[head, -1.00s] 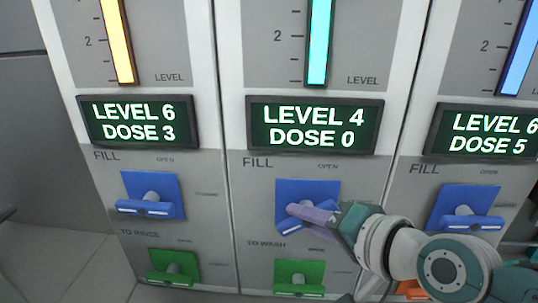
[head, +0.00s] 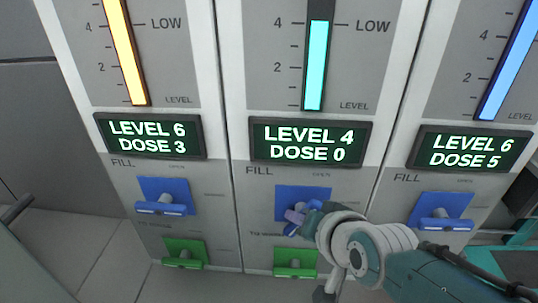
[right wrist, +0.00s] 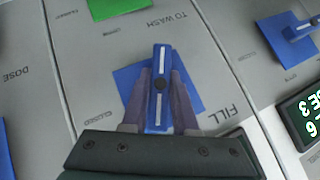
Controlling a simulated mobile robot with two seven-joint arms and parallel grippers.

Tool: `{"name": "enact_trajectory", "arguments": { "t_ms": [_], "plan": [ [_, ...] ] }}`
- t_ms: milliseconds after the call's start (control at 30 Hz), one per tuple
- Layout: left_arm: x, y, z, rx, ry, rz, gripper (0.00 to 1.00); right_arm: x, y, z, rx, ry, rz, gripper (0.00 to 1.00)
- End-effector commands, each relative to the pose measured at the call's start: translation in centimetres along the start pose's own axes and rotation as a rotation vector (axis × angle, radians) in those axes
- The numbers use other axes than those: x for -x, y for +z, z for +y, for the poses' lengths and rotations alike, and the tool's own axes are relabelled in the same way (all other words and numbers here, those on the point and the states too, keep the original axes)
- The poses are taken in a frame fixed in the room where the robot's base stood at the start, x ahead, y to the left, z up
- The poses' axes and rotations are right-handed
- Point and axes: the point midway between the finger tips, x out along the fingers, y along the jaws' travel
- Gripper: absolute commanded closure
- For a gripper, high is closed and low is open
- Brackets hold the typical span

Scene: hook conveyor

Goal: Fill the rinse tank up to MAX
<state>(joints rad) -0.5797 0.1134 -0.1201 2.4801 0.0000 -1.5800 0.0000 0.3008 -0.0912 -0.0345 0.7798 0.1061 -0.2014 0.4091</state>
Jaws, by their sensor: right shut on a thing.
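My right gripper (head: 300,214) is shut on the blue handle (head: 292,228) of the middle column's FILL valve. The handle is tilted in the head view, unlike the level handles of the side columns. In the right wrist view the blue handle (right wrist: 158,88) lies between both fingers over its blue plate. The middle display (head: 308,143) reads LEVEL 4, DOSE 0. The cyan level bar (head: 316,65) above it ends near the 4 mark, by LOW. No tank name or MAX mark shows. My left gripper is not in view.
The left column's display (head: 151,136) reads LEVEL 6, DOSE 3; the right display (head: 470,148) reads LEVEL 6, DOSE 5. Blue FILL handles stand at left (head: 160,208) and right (head: 440,224). A green valve (head: 296,262) sits just below my right gripper.

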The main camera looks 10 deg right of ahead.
Motion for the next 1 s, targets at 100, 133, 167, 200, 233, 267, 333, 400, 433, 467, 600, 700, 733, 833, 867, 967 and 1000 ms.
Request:
{"name": "enact_trajectory", "arguments": {
  "t_ms": [100, 133, 167, 200, 233, 267, 333, 400, 433, 467, 600, 700, 733, 833, 867, 967, 1000],
  "plan": [
    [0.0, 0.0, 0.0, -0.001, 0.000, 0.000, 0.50, 0.0, -0.1, 0.0, 0.001, -0.001, 0.003, 1.00],
    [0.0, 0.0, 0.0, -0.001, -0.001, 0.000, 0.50, 0.0, -0.1, 0.0, 0.001, -0.001, 0.003, 1.00],
    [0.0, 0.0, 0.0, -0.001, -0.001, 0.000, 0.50, 0.0, -0.1, 0.0, 0.001, -0.001, 0.003, 1.00],
    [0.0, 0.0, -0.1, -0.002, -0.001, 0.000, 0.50, 0.0, -0.1, 0.0, 0.001, -0.001, 0.004, 1.00],
    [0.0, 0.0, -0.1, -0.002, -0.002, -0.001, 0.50, 0.0, -0.1, 0.0, 0.001, -0.001, 0.004, 1.00],
    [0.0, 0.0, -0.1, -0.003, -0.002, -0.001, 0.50, 0.0, -0.1, 0.0, 0.000, -0.001, 0.004, 1.00],
    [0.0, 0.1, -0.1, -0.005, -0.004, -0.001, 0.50, 0.0, -0.1, 0.0, 0.000, -0.001, 0.003, 0.67],
    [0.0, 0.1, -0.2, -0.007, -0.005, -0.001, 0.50, 0.0, -0.1, 0.0, 0.000, -0.001, 0.003, 0.59],
    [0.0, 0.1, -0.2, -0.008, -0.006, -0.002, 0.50, 0.0, -0.1, 0.0, 0.000, -0.001, 0.003, 0.56],
    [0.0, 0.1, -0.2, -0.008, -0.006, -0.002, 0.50, 0.0, -0.1, 0.0, 0.000, -0.001, 0.003, 0.52],
    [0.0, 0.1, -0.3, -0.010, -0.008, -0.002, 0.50, 0.0, -0.1, 0.0, 0.000, 0.000, 0.002, 0.43],
    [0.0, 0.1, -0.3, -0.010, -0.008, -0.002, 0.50, 0.0, -0.1, 0.0, 0.000, 0.000, 0.002, 0.43],
    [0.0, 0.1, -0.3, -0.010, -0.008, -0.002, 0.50, 0.0, -0.1, 0.0, 0.000, 0.000, 0.002, 0.43],
    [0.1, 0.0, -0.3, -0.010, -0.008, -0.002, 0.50, 0.2, -0.1, 0.0, 0.000, 0.000, 0.001, 0.43],
    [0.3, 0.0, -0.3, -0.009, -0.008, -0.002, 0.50, 0.3, -0.1, 0.0, 0.000, 0.000, 0.001, 0.43],
    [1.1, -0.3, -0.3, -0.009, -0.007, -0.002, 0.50, 1.4, -0.2, -0.1, 0.000, 0.000, 0.001, 0.43],
    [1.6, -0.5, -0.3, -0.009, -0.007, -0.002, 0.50, 2.0, -0.3, -0.1, 0.000, 0.001, 0.000, 0.43]
  ]
}}
